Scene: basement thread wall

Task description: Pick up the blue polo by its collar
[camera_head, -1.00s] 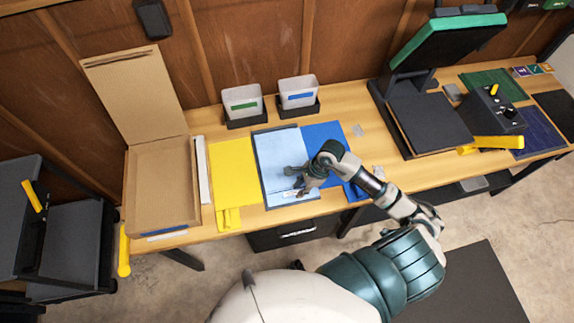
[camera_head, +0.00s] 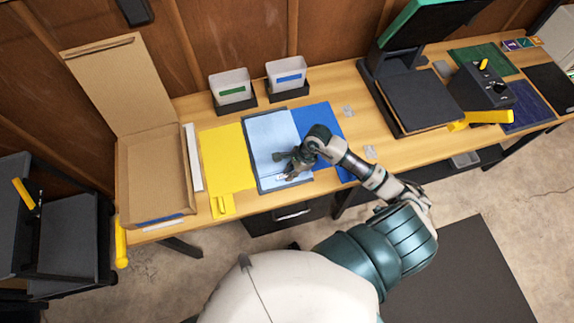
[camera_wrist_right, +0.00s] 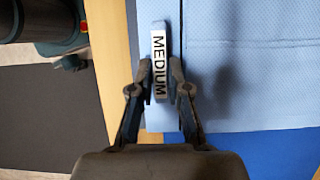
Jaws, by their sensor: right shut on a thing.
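The light blue polo (camera_head: 270,132) lies flat on the wooden bench in the head view. In the right wrist view its light blue cloth (camera_wrist_right: 250,75) fills the upper right. A raised light blue collar strip (camera_wrist_right: 158,26) there bears a white label reading MEDIUM. My right gripper (camera_head: 287,167) is at the polo's near edge. In the wrist view its fingers (camera_wrist_right: 161,82) sit on either side of the labelled strip and are shut on it. The strip is between the fingertips. My left gripper is not in view.
A royal blue cloth (camera_head: 314,119) lies to the right of the polo, and a yellow cloth (camera_head: 224,155) to the left. An open cardboard box (camera_head: 155,176) is farther left. Two bins (camera_head: 231,87) stand behind. A press (camera_head: 425,106) is to the right.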

